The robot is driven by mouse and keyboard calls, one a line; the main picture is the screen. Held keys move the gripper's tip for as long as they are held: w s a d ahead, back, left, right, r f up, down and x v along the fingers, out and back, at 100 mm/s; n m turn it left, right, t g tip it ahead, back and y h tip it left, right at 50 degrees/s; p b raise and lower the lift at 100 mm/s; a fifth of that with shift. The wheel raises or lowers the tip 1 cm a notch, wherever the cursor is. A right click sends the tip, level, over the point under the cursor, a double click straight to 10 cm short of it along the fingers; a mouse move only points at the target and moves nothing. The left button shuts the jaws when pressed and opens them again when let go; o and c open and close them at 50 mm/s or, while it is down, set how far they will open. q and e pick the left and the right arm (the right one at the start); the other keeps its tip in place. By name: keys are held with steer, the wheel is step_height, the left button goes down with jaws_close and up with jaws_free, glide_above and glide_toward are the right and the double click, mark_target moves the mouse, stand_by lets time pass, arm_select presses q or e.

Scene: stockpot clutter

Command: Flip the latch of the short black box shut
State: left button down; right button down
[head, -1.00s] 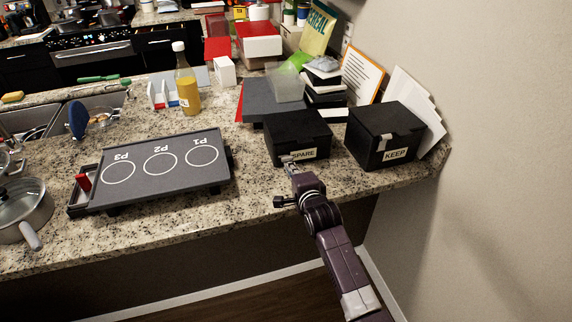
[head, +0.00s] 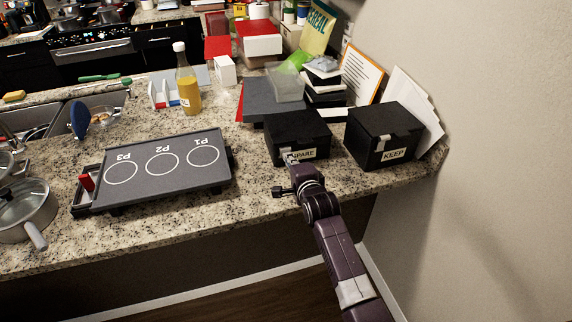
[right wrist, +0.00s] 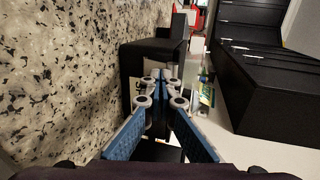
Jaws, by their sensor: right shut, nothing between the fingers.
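The short black box (head: 291,128), labelled SPARE (head: 305,154), stands on the counter with its lid down. My right gripper (head: 289,161) is shut and empty at the left part of its front face, covering the start of the label. A small pale piece shows there; I cannot tell whether it is the latch or a fingertip, nor how the latch stands. In the right wrist view, the shut fingertips (right wrist: 162,75) are in front of the black box (right wrist: 152,55); contact is unclear. My left gripper is not in view.
A taller black box (head: 372,130) labelled KEEP, with a pale latch, stands close on the right. A dark grey board (head: 160,187) with marked circles lies to the left. Books and a translucent green-white container (head: 287,82) are behind. Bare counter (head: 255,196) lies in front.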

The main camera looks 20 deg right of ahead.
steer(key=shift+r, duration=0.1)
steer(key=shift+w+r, duration=0.45)
steer(key=shift+w, duration=0.3)
steer(key=shift+r+p, duration=0.1)
steer(key=shift+p, duration=0.2)
steer(key=p+v, duration=0.7)
steer(key=v, duration=0.1)
steer(key=shift+w, duration=0.1)
stand_by(0.4)
